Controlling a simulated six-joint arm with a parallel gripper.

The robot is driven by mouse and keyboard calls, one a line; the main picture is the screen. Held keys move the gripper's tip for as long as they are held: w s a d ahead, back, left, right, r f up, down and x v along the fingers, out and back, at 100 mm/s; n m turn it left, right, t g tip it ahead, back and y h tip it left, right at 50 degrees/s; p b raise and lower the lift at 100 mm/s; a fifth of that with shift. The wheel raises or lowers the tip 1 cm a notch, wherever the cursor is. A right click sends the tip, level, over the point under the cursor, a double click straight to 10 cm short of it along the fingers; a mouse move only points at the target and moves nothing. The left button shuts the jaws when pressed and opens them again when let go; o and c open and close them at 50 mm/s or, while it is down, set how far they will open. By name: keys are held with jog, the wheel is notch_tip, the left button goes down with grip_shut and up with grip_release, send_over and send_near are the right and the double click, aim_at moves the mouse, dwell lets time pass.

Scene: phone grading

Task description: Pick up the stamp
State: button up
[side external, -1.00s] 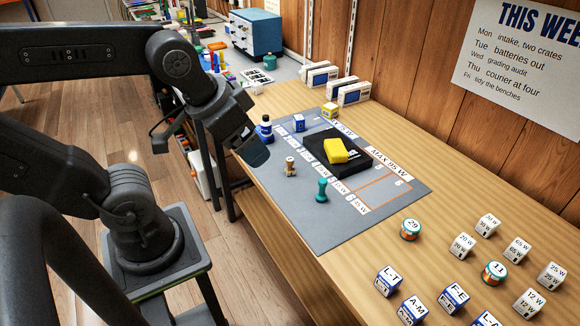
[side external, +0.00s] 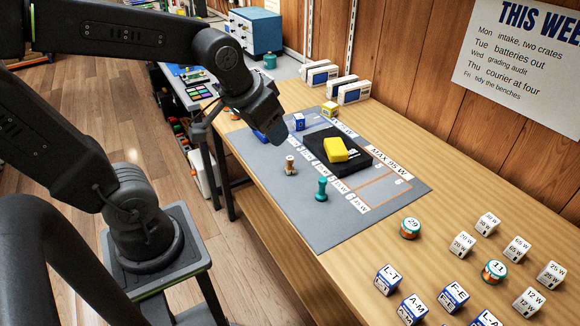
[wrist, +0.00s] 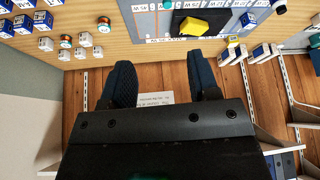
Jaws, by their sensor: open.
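A teal stamp-shaped piece (side external: 321,190) with a knobbed handle stands upright on the grey mat (side external: 320,232), near its front edge. A smaller tan and dark piece (side external: 290,165), also stamp-like, stands to its left; I cannot tell which is the task's stamp. My gripper (side external: 272,133) is above the mat's far left part, up and left of both pieces and apart from them. In the wrist view my gripper (wrist: 162,72) has its two dark fingers spread with nothing held between them. A teal spot (wrist: 166,4) shows at that view's top edge.
A yellow block (side external: 335,150) rests on a black pad (side external: 365,161) on the mat. A blue item (side external: 260,136) is mostly hidden behind my gripper. Labelled cubes (side external: 389,280) and round tins (side external: 410,228) stand at the right. White boxes (side external: 355,92) line the wooden wall.

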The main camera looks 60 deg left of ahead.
jog(key=w+a+f+n, duration=0.2)
jog(key=w+a+f, duration=0.2)
jog(key=w+a, duration=0.1)
jog(key=n+g+y, duration=0.1)
jog(key=n+g, duration=0.1)
jog(key=n, duration=0.1)
send_near(290, 158)
jog(key=x, duration=0.4)
jog(key=shift+s+d+f, duration=0.2)
jog(key=shift+s+f, duration=0.05)
jog(key=shift+s, duration=0.05)
jog(key=shift+y, duration=0.3)
jog(key=shift+w+x, duration=0.15)
jog(key=shift+x, duration=1.4)
jog(key=shift+w+x, duration=0.15)
jog(key=shift+x, duration=1.4)
jog(key=shift+a+r, duration=0.1)
jog(key=shift+c, duration=0.3)
jog(key=c, duration=0.9)
